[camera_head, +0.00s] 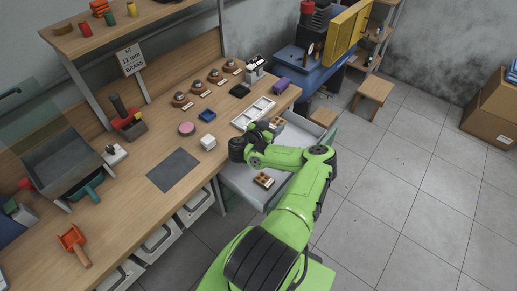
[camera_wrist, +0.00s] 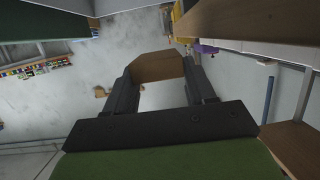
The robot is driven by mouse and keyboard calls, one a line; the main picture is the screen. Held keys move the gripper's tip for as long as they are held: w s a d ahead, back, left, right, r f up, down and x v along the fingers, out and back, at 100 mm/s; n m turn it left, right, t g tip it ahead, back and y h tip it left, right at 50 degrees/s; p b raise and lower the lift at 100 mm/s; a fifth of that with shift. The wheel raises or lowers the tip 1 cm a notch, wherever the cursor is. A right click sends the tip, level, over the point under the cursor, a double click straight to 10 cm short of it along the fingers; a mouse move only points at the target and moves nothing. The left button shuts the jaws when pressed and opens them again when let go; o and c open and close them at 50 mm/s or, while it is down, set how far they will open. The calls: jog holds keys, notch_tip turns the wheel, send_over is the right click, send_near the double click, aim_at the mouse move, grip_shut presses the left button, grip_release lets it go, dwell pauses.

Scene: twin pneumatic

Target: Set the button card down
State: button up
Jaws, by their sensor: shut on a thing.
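My gripper (camera_wrist: 157,72) is shut on a flat brown card (camera_wrist: 157,66), held between the fingertips in the wrist view. In the head view my gripper (camera_head: 272,127) is over the open grey drawer (camera_head: 238,180), near its far part. A small brown piece shows at its fingers there, mostly hidden by the gripper. Another brown card with dark and pale spots (camera_head: 264,181) lies in the near part of the drawer. The wrist view does not show the face of the held card, nor whether it touches anything.
The wooden workbench (camera_head: 120,215) runs along the left, with a white compartment tray (camera_head: 253,112), a dark mat (camera_head: 173,170), a blue tray (camera_head: 207,115) and a white box (camera_head: 208,142). A wooden stool (camera_head: 374,92) stands beyond.

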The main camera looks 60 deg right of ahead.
notch_tip(320, 180, down, 10)
jog(key=b, duration=0.3)
jog(key=shift+b, duration=0.3)
jog(key=shift+d+r, duration=0.1)
jog(key=shift+f, duration=0.25)
jog(key=shift+f+p, duration=0.3)
jog(key=o, duration=0.8)
jog(key=shift+o, duration=0.2)
jog(key=shift+r, duration=0.15)
jog(key=r+p+v, duration=0.1)
jog(key=v, duration=0.6)
jog(key=shift+a+p, duration=0.25)
jog(key=shift+p, duration=0.05)
